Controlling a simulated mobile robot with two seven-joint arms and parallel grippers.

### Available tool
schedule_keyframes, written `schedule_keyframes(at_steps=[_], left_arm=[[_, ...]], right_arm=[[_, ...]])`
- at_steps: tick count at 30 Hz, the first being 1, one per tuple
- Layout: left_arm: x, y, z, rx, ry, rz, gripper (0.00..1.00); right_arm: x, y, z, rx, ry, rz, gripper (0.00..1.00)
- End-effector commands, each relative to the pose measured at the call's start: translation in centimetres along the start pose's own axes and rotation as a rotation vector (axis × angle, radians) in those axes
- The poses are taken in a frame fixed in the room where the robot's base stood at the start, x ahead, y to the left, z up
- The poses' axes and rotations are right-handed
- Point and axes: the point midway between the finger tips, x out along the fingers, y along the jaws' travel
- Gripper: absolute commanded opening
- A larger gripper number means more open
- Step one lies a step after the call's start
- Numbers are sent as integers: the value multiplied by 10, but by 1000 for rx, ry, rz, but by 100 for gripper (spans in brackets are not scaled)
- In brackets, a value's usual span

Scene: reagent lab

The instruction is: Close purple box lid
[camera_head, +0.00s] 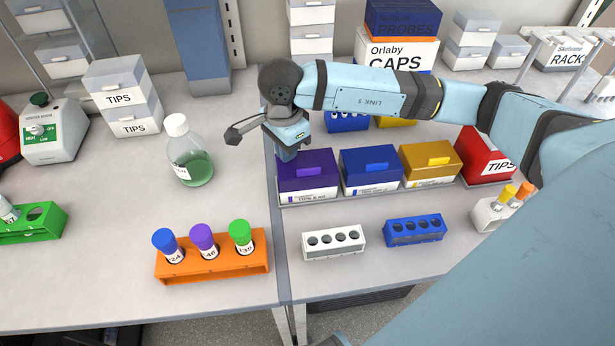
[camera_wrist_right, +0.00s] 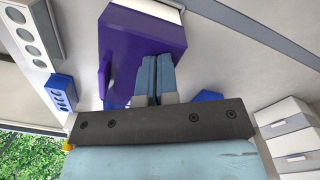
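The purple box (camera_head: 306,183) stands at the left end of a row of coloured boxes. Its lid (camera_head: 318,159) looks down on the box, much like the lids beside it, though my right gripper hides its back left part. My right gripper (camera_head: 287,153) is at the box's back left, pointing down. In the wrist view, the purple box (camera_wrist_right: 150,30) fills the upper middle. My right fingers (camera_wrist_right: 155,62) lie side by side, shut with nothing seen between them, against or just over the purple surface; contact is unclear. My left gripper is out of view.
A blue box (camera_head: 370,172), a yellow box (camera_head: 430,165) and a red box (camera_head: 482,155) continue the row to the right. A white rack (camera_head: 333,242) and a blue rack (camera_head: 415,231) stand in front. A bottle (camera_head: 190,160) stands left; bench around it is clear.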

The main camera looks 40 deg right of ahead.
Motion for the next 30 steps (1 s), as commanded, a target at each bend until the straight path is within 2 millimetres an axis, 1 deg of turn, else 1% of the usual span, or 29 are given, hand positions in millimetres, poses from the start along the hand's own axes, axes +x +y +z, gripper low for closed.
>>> schedule_keyframes(at_steps=[6,21,30], left_arm=[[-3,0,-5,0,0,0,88],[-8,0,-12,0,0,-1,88],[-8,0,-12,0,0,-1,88]], right_arm=[[-13,5,4,-3,-2,-2,0],[-35,16,13,-4,-6,-5,0],[-38,18,14,-4,-6,-5,0]])
